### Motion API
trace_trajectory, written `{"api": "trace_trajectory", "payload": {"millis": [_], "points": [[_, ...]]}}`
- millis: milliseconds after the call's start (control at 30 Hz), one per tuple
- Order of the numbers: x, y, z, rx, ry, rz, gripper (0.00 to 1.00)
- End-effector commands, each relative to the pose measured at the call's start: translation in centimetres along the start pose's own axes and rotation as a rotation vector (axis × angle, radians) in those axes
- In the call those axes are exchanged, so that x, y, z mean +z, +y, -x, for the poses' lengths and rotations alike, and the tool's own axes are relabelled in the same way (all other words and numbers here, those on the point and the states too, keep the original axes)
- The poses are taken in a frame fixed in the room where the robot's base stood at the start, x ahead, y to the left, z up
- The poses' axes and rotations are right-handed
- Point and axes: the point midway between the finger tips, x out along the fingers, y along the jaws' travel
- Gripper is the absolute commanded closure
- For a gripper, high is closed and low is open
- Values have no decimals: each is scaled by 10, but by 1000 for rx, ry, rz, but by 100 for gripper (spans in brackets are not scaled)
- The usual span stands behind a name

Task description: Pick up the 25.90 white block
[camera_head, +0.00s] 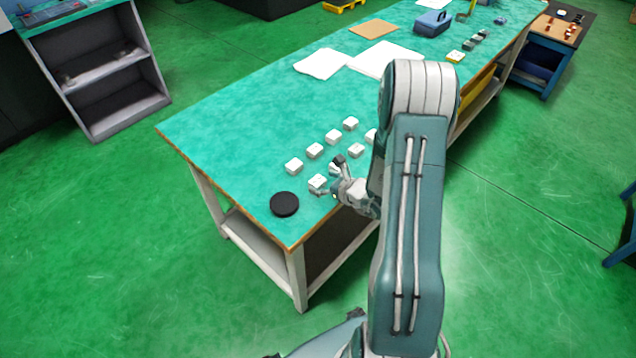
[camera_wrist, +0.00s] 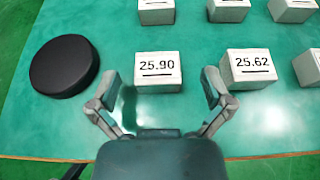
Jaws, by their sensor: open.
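The white block labelled 25.90 (camera_wrist: 157,72) stands on the green tabletop in the wrist view, its number facing up. In the head view it appears to be the white block (camera_head: 317,182) nearest the black disc, beside my gripper (camera_head: 329,176). In the wrist view my gripper (camera_wrist: 160,80) is open and empty, with one finger on each side of the 25.90 block. The right fingertip is close to the block labelled 25.62 (camera_wrist: 248,68); whether they touch I cannot tell.
A black round disc (camera_wrist: 64,65) lies left of the 25.90 block. Several more white blocks stand in two rows, one of them (camera_head: 294,166) in the row behind. White sheets (camera_head: 322,63) and a blue box (camera_head: 433,23) lie farther along the bench (camera_head: 235,130).

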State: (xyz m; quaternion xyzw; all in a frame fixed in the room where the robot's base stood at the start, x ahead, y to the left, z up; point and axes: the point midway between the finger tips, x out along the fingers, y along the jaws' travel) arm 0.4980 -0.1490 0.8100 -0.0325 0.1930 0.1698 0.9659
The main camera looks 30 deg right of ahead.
Motion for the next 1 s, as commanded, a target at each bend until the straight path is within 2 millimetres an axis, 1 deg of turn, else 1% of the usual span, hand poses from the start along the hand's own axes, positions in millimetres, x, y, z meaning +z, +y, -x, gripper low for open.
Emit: {"api": "trace_trajectory", "payload": {"millis": [33, 133, 233, 400, 433, 467, 500, 567, 600, 633, 667, 1000], "points": [[-1, 1, -9, 4, 0, 1, 0], [0, 1, -20, 2, -1, 2, 0], [0, 0, -24, 1, -1, 1, 0], [0, 0, -24, 0, -1, 1, 0], [0, 0, -24, 0, -1, 1, 5], [0, 0, -24, 0, -1, 1, 18], [0, 0, -24, 0, -1, 1, 36], [0, 0, -24, 0, -1, 1, 62], [0, 0, -24, 0, -1, 1, 80], [0, 0, -24, 0, -1, 1, 94], [0, 0, -24, 0, -1, 1, 100], [0, 0, -24, 0, 0, 1, 100]]}}
